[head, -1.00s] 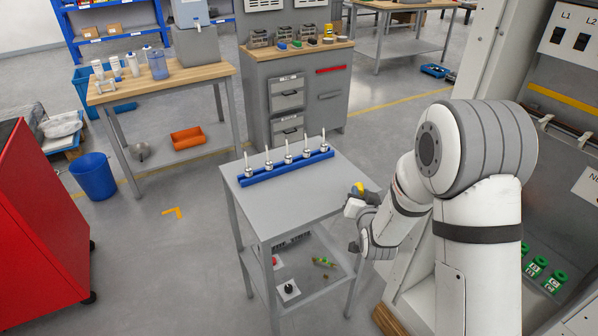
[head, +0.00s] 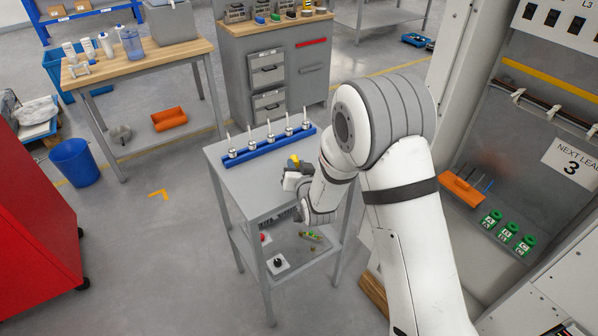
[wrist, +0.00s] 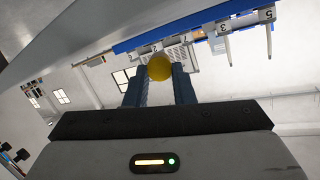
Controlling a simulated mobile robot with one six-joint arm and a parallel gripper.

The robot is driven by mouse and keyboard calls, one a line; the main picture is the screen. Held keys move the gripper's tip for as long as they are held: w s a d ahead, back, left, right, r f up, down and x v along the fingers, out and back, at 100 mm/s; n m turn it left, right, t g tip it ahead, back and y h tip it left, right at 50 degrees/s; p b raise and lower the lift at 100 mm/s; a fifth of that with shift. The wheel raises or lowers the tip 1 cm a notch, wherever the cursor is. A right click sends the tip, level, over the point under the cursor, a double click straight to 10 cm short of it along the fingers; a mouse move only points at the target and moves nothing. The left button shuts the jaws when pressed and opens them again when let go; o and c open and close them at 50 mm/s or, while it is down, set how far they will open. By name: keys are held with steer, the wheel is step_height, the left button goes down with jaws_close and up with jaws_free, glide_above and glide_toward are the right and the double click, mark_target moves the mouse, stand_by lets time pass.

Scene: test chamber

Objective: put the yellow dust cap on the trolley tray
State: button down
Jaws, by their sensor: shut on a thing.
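The yellow dust cap (wrist: 159,67) is held between the two fingers of my gripper (wrist: 159,88) in the wrist view. In the head view the cap (head: 294,160) shows as a small yellow spot at the end of my gripper (head: 297,172). The gripper is shut on it and is over the right part of the grey trolley tray (head: 250,202). I cannot tell the exact height of the cap above the tray surface.
A blue rack (head: 268,146) with several upright white-and-metal pieces stands along the tray's back edge. The tray's front left is bare. The trolley's lower shelf (head: 318,258) holds small items. A red cabinet (head: 35,235) stands at left, a panel with green parts (head: 508,233) at right.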

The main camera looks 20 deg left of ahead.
steer(key=shift+f, duration=1.35)
steer(key=shift+f, duration=0.15)
steer(key=c, duration=1.2)
jaws_free()
steer(key=shift+c, duration=0.2)
